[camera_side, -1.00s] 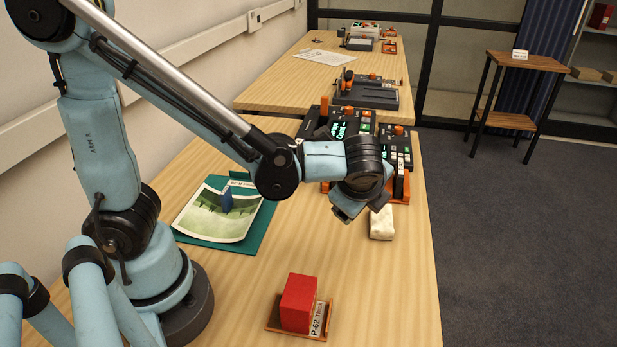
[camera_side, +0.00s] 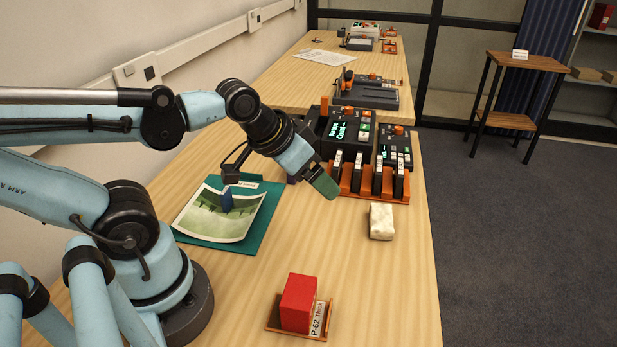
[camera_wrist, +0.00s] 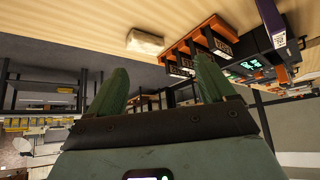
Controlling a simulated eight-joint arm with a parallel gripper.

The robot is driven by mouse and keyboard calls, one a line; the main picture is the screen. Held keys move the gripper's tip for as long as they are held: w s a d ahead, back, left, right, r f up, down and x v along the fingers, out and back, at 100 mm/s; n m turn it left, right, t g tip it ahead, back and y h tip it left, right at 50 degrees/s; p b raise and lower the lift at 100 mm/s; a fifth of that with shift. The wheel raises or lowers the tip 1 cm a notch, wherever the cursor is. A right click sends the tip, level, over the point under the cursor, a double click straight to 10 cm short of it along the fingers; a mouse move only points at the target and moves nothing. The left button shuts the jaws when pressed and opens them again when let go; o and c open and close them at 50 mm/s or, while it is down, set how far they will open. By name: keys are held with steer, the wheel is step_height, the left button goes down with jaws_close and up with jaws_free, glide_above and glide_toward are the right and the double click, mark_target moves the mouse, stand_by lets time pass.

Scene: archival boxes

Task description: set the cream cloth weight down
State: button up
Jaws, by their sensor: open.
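The cream cloth weight (camera_side: 381,221) lies on the wooden table near its right edge, in front of the orange rack. It also shows in the wrist view (camera_wrist: 145,42), lying on the table top beside the rack. My gripper (camera_side: 325,190) is in the air to the left of the weight and apart from it. In the wrist view its two green fingers (camera_wrist: 160,85) stand wide apart with nothing between them. In the side view the fingers overlap, so the gap between them is hard to see.
An orange rack (camera_side: 368,193) with several black holders stands behind the weight, before dark devices with green screens (camera_side: 345,130). A green folder with a picture (camera_side: 262,225) lies at left. A red block (camera_side: 298,303) sits on a small tray in front. The table between is clear.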

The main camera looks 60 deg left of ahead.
steer(key=shift+w, duration=0.1)
steer(key=n+g, duration=0.7)
steer(key=n, duration=0.3)
glide_above(382, 216)
steer(key=f, duration=0.1)
step_height(382, 216, down, 12)
steer(key=shift+r, duration=0.1)
jaws_close()
stand_by(0.8)
steer(key=shift+r, duration=0.1)
